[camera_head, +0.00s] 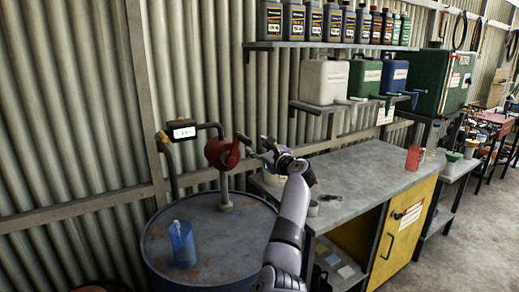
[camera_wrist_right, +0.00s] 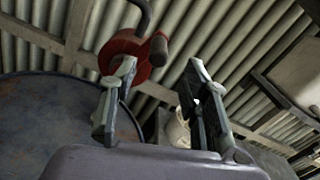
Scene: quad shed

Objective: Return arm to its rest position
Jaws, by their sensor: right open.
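My right arm (camera_head: 290,218) comes up from the bottom of the head view. My right gripper (camera_head: 262,154) is beside the red drum pump (camera_head: 222,153), over the gap between the drum and the workbench. In the wrist view my right gripper (camera_wrist_right: 158,98) has its two fingers wide apart with nothing between the tips. The red pump body (camera_wrist_right: 123,58) shows behind the left finger; I cannot tell if they touch. My left gripper is not in view.
A blue drum (camera_head: 160,240) carries a blue jug (camera_head: 183,243). A grey workbench (camera_head: 375,165) with a yellow door (camera_head: 405,230) stands right, holding a red jug (camera_head: 414,158). Shelves above hold several bottles and canisters (camera_head: 323,80). Floor at far right is clear.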

